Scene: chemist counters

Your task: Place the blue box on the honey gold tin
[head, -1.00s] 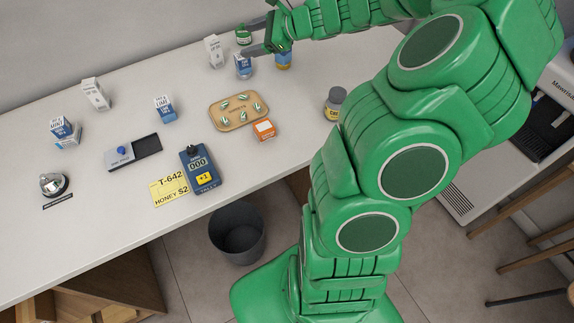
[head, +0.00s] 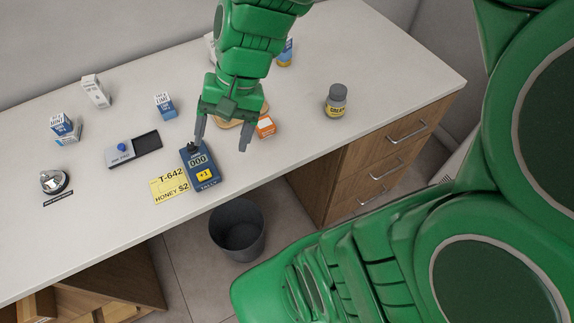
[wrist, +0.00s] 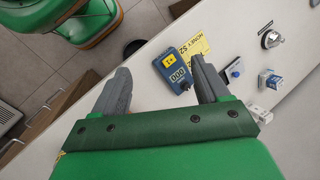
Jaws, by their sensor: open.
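A small blue box (head: 286,46) with a white label stands at the back of the counter. It appears to rest on a gold tin (head: 283,63), of which a low band shows. Both are small, and my arm passes just left of them. My gripper (head: 222,139) is open and empty, pointing down above the counter's front part, well away from the box and tin. Its fingers are by the blue tally counter (head: 199,167), which reads 000. In the wrist view the tally counter (wrist: 172,69) shows between and beyond the open fingers.
A yellow honey card (head: 169,190) lies left of the tally counter. An orange box (head: 265,127) stands right of my gripper, which hides most of the capsule tray. Other blue-and-white boxes (head: 165,106) (head: 61,125), a jar (head: 337,101) and a bell (head: 54,182) stand around.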

